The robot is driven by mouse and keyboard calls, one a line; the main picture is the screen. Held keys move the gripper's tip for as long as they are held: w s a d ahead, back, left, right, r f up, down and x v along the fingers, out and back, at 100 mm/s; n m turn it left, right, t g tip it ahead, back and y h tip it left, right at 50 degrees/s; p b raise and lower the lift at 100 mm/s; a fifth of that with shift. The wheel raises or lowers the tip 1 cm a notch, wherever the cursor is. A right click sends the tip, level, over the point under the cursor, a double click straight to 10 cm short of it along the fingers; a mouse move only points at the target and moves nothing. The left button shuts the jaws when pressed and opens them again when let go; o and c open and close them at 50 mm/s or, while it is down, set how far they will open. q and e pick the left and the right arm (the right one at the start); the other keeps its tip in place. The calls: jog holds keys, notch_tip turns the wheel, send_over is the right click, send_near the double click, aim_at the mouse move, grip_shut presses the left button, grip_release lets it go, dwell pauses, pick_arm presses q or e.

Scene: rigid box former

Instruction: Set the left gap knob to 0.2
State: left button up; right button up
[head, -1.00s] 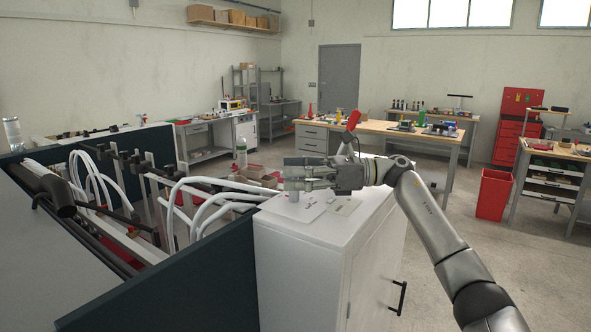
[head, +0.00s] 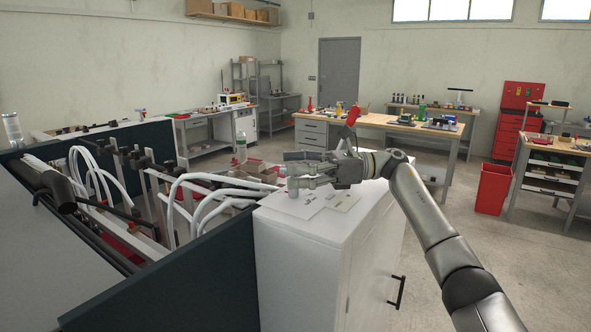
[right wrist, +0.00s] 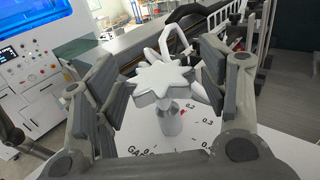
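The gap knob (right wrist: 163,80) is a white star-shaped knob on a stem, seen in the right wrist view above a white dial plate (right wrist: 198,150). The dial carries black numbers, among them 0.2 and 0.3, and part of the word GAP. A small red mark (right wrist: 182,112) shows near 0.2. My right gripper (head: 288,170) is over the cabinet top in the head view. In the right wrist view its fingers are open, one on each side of the knob, with no clear grip on it. The knob's pointer direction cannot be told. My left gripper is not in view.
The white cabinet (head: 300,245) bears the dial plate, with another label plate (head: 345,202) to its right. White hoses (head: 205,205) and dark machine rails lie to the left. A wooden workbench (head: 380,125) and a red bin (head: 493,188) stand farther back, with open floor between.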

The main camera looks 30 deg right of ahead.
jog(key=v, duration=1.1)
jog(key=shift+s+d, duration=0.2)
jog(key=shift+d, duration=0.15)
